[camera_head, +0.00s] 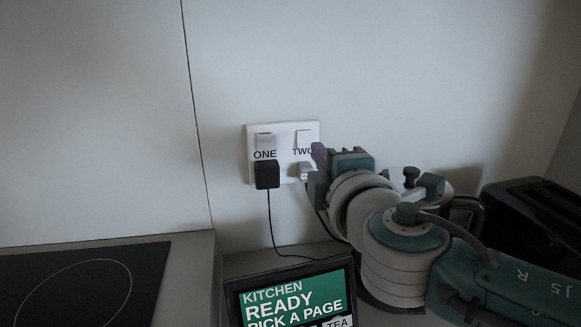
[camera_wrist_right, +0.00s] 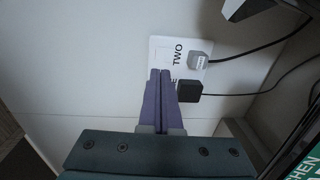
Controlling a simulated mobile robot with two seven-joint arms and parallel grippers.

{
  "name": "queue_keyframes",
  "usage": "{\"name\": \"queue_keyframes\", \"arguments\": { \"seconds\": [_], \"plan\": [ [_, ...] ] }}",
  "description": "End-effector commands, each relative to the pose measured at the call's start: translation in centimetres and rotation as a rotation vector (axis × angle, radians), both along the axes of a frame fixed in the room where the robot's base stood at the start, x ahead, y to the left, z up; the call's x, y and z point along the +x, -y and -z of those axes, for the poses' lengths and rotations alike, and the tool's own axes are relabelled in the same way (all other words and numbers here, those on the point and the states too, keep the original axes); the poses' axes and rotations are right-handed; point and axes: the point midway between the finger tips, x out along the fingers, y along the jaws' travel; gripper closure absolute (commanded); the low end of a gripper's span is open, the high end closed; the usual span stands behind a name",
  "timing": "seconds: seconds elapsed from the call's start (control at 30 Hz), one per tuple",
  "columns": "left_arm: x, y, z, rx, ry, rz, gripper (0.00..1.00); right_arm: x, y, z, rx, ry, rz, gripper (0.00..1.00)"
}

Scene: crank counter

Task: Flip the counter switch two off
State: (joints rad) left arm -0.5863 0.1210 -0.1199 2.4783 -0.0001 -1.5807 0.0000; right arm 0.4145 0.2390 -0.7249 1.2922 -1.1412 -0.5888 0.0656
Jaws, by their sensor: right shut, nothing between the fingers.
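A white double socket plate (camera_head: 283,128) is on the wall, lettered ONE on the left and TWO on the right. The switch for two (camera_head: 303,138) sits above its lettering; whether it is on or off is too small to tell. My right gripper (camera_head: 317,153) is beside the plate's right edge, its purple fingers close to the TWO lettering. In the right wrist view its fingers (camera_wrist_right: 160,74) are together and empty, their tips overlapping the plate (camera_wrist_right: 158,42) near the switch side. I cannot tell whether they touch it. My left gripper is not in view.
A black plug (camera_head: 266,175) is in socket one and a grey plug (camera_head: 305,172) in socket two, both with cables. A tablet screen (camera_head: 290,300) stands below. A black hob (camera_head: 80,285) is left, and a dark appliance (camera_head: 530,215) is right.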

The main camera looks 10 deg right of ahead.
Motion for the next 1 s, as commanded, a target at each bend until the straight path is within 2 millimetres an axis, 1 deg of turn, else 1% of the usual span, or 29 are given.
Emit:
{"name": "queue_keyframes", "arguments": {
  "seconds": [0.03, 0.1, 0.2, 0.3, 0.4, 0.5, 0.83, 0.93, 0.97, 1.0],
  "plan": [
    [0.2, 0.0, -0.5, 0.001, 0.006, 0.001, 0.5, -1.1, 0.0, -0.1, 0.0, -0.004, -0.001, 1.0],
    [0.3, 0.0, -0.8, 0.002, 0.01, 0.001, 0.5, -2.4, 0.0, -0.2, 0.0, -0.004, -0.002, 1.0],
    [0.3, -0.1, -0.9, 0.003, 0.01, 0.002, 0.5, -4.1, 0.0, -0.3, -0.001, -0.004, -0.002, 1.0],
    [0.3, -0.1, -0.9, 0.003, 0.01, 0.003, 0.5, -5.4, 0.0, -0.3, 0.0, -0.002, -0.001, 1.0],
    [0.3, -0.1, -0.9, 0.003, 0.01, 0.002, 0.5, -6.2, 0.0, -0.4, -0.002, -0.002, -0.001, 1.0],
    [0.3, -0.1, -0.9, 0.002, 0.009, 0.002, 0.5, -6.6, 0.0, -0.5, -0.001, -0.001, 0.0, 1.0],
    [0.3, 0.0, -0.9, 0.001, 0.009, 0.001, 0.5, -6.7, 0.0, -0.5, 0.006, -0.004, 0.004, 1.0],
    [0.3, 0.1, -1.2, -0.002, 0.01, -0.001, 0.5, -7.6, 1.0, -0.1, 0.098, -0.046, 0.066, 1.0],
    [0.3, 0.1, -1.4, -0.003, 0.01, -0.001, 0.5, -8.2, 1.7, 0.1, 0.154, -0.074, 0.105, 1.0],
    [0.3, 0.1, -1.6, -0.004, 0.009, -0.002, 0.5, -9.4, 2.8, 0.7, 0.249, -0.125, 0.173, 1.0]
  ]
}}
